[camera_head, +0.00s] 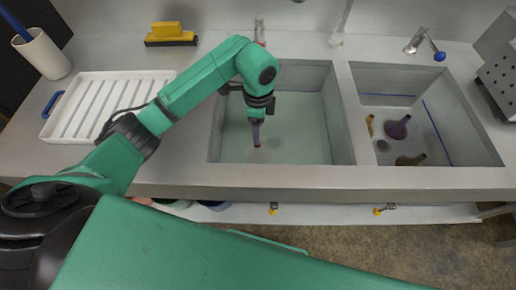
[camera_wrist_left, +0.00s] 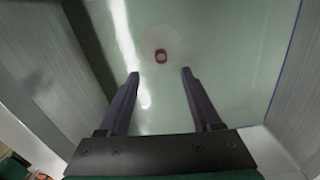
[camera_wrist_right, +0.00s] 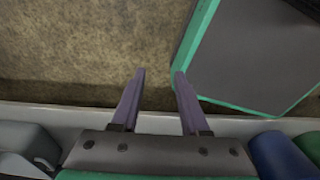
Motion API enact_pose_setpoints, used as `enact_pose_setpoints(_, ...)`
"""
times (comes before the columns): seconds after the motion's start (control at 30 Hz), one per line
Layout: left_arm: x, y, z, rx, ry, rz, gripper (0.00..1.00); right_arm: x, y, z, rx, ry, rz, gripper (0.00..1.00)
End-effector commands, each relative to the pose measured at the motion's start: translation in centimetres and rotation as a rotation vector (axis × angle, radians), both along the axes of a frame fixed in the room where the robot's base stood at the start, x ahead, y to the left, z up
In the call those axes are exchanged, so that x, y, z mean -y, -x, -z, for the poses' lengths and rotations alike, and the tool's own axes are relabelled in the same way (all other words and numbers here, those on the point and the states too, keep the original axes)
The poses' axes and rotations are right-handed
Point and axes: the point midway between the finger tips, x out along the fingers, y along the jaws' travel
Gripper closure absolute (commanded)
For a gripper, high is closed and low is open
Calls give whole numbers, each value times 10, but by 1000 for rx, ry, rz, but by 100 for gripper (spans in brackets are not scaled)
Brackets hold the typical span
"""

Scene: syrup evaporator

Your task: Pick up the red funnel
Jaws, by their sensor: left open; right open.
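A small red ring-shaped thing (camera_wrist_left: 161,51) is at the floor of the left sink basin, just beyond my fingertips in the left wrist view. A bit of red (camera_head: 257,146) also shows at the fingertips in the head view. It is too small to tell surely whether it is the red funnel. My left gripper (camera_wrist_left: 160,72) is open and empty, pointing down into the left basin (camera_head: 312,130); the red ring lies nearly centred ahead of the gap. My right gripper (camera_wrist_right: 158,73) is open and empty, above the floor in its wrist view.
The right basin (camera_head: 470,145) holds a purple funnel (camera_head: 397,128), a brown funnel (camera_head: 410,160) and a yellowish one (camera_head: 370,124). A white ribbed tray (camera_head: 95,90), a yellow-topped brush (camera_head: 170,33) and a white cup (camera_head: 42,55) stand on the counter. Basin walls surround my left gripper.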

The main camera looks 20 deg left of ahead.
Motion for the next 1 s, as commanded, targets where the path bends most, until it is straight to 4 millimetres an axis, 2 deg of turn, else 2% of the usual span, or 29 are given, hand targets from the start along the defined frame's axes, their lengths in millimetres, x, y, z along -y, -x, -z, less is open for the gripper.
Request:
enact_pose_setpoints(0.1,0,0,24,-2,0,-1,35,0,2,-5,-4,1,0,55)
enact_pose_setpoints(0.27,-1,2,44,-3,-1,0,35,0,-8,-11,11,0,0,55)
enact_pose_setpoints(0.43,-2,3,77,-2,0,0,35,-1,-14,-18,22,-2,0,55)
enact_pose_setpoints(0.53,-3,2,86,0,1,0,35,-1,-13,-18,22,-2,0,55)
enact_pose_setpoints(0.7,-3,2,86,2,1,1,35,0,-13,-17,21,-2,1,55)
enact_pose_setpoints(0.87,-3,2,86,2,1,1,96,0,-12,-17,19,-1,1,55)
enact_pose_setpoints(0.9,-3,2,86,2,1,0,100,0,-11,-17,18,-1,1,55)
enact_pose_setpoints(1.0,-3,2,86,2,1,0,100,0,-10,-17,16,-1,1,55)
